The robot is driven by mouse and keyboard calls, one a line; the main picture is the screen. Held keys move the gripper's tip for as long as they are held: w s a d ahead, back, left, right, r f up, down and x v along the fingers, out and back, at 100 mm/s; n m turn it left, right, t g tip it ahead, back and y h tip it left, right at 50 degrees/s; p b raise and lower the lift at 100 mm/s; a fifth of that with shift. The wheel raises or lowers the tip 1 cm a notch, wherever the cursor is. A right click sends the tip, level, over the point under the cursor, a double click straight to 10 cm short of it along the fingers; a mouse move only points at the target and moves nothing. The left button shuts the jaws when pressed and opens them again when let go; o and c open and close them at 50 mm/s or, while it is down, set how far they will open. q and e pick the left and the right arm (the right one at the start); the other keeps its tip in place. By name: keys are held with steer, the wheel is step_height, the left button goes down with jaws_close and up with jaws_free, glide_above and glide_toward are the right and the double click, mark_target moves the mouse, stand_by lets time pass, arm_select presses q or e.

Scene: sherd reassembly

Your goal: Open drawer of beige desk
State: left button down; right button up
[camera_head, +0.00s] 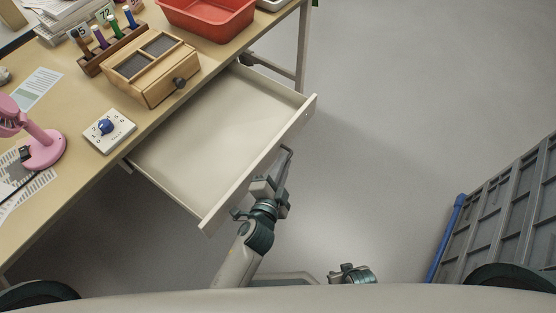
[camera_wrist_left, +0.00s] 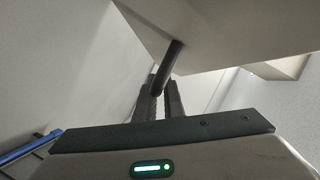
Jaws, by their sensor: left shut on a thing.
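The beige desk (camera_head: 66,84) stands at the upper left of the head view. Its drawer (camera_head: 215,125) is pulled well out and looks empty inside. The drawer front (camera_head: 262,165) faces the lower right. My left gripper (camera_head: 280,170) is at the outer side of the drawer front, near its middle. In the left wrist view the fingers (camera_wrist_left: 161,95) are shut on a dark bar handle (camera_wrist_left: 170,62) under the pale drawer. A dark part of what seems to be my right arm shows at the bottom of the head view, but its jaws cannot be made out.
On the desk are a red bin (camera_head: 208,18), a wooden box (camera_head: 150,68) with a dark knob, a rack of coloured tubes (camera_head: 112,42), a white dial panel (camera_head: 109,131) and a pink lamp (camera_head: 40,145). A grey crate (camera_head: 505,215) stands at the right. The floor between is clear.

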arm_select(q)
steer(key=c, duration=1.9)
jaws_free()
steer(key=shift+o, duration=0.2)
arm_select(e)
steer(key=shift+s, duration=0.15)
arm_select(q)
steer(key=shift+s, duration=0.1)
arm_select(e)
steer(key=shift+s+f, duration=0.1)
steer(key=shift+s, duration=0.05)
arm_select(q)
steer(key=b+v, duration=0.1)
steer(key=v, duration=1.6)
arm_select(e)
steer(key=shift+w+r, duration=0.25)
steer(key=shift+r, duration=0.6)
arm_select(q)
steer(key=shift+a, duration=0.15)
arm_select(e)
steer(key=shift+w, duration=0.15)
